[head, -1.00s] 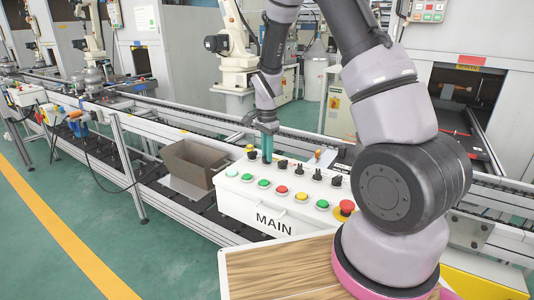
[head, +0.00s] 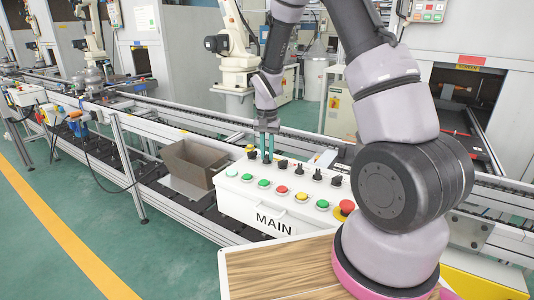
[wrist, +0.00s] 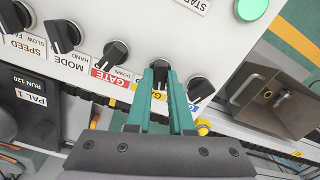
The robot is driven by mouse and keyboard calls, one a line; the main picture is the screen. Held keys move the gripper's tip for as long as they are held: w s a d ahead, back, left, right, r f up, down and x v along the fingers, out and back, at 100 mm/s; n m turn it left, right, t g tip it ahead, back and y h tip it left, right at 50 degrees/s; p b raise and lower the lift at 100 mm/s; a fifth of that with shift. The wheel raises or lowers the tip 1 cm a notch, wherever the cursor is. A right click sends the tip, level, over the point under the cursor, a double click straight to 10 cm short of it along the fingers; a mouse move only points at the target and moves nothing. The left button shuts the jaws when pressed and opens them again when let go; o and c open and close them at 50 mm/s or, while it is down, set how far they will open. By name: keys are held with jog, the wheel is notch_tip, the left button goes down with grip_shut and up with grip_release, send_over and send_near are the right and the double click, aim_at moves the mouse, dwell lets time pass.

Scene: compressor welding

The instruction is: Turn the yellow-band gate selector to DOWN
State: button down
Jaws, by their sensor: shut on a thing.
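The control box (head: 245,208) marked MAIN carries a row of black selector knobs. In the wrist view, my gripper (wrist: 163,78) has its two teal fingers on either side of one dark knob (wrist: 160,76), with a partly covered yellow-band label (wrist: 126,88) beside it. My gripper is shut on this knob. The fingers hide much of the knob and label, so I cannot tell where it points. A neighbouring selector (wrist: 116,52) has a red-band GATE label (wrist: 103,76). In the head view, my gripper (head: 267,148) reaches down to the back row of the box.
Another black knob (wrist: 201,89) sits close beside the fingers. Green, red and yellow buttons and a red emergency stop (head: 347,207) line the front of the box. A brown open bin (head: 192,160) stands to the left. The conveyor rail runs behind.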

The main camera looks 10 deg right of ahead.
aim_at(267, 156)
jog(key=shift+n, duration=0.4)
jog(key=c, duration=0.8)
grip_release()
jog(key=shift+r, duration=0.1)
notch_tip(267, 156, up, 11)
jog(key=shift+f, duration=0.2)
